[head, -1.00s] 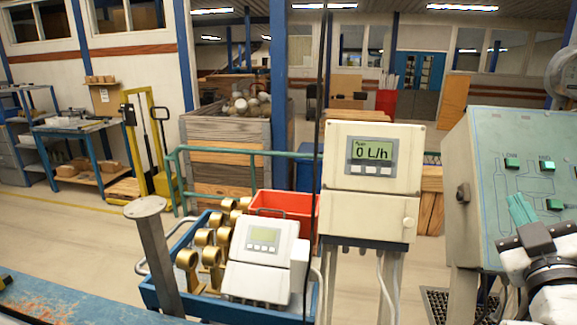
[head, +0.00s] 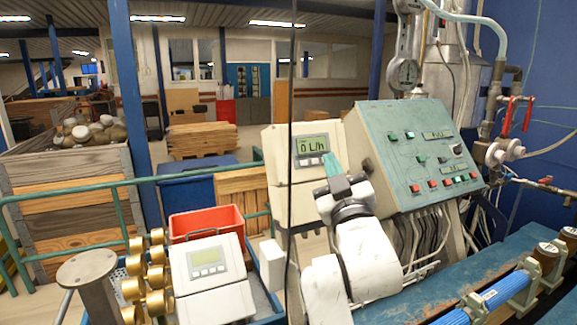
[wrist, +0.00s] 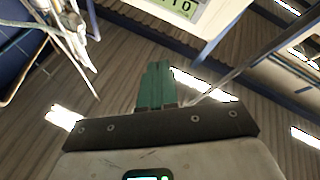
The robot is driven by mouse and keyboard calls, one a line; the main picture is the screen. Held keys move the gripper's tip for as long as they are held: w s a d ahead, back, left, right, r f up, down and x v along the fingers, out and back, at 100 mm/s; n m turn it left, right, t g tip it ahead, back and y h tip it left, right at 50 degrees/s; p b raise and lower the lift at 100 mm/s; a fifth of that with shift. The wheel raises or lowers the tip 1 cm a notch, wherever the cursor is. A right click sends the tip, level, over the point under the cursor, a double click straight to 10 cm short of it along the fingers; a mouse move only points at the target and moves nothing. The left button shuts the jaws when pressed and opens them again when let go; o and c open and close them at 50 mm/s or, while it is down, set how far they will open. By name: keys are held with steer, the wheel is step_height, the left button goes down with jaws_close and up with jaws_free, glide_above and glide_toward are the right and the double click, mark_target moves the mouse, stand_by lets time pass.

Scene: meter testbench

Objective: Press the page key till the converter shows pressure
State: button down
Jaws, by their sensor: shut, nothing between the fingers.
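The converter (head: 280,165) is a pale box with a green display in a grey panel. My gripper (head: 331,160) has teal fingers, shut and empty, pointing up in front of the converter's lower right display corner. I cannot tell whether they touch it. In the wrist view the shut fingers (wrist: 155,70) point toward the converter's display (wrist: 182,6), cut off at the top edge.
A green sloped control panel (head: 400,155) with coloured buttons stands just right of my gripper. A second pale device (head: 205,285) with a blank-looking display lies on the blue cart, beside brass fittings (head: 140,275) and a red bin (head: 205,222). A blue bench (head: 400,305) runs along the front right.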

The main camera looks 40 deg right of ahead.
mark_target(304, 163)
steer(key=shift+w, duration=0.1)
steer(key=shift+w+d+f+b, duration=0.45)
steer(key=shift+w+b, duration=0.25)
steer(key=shift+w, duration=0.6)
steer(key=shift+w+d+f+b, duration=0.35)
steer(key=shift+w+f+b, duration=0.25)
steer(key=shift+w, duration=0.7)
steer(key=shift+w+d+f+b, duration=0.4)
steer(key=shift+w+b, duration=0.4)
steer(key=shift+w, duration=0.5)
steer(key=shift+w, duration=0.1)
steer(key=shift+w+d+f+b, duration=0.1)
steer(key=shift+w+b, duration=0.15)
steer(key=shift+b, duration=0.05)
steer(key=shift+w+f, duration=0.1)
steer(key=shift+w, duration=0.2)
steer(key=shift+s+r, duration=0.2)
steer(key=shift+s, duration=0.45)
steer(key=shift+w+f, duration=0.1)
stand_by(0.5)
steer(key=shift+w, duration=0.25)
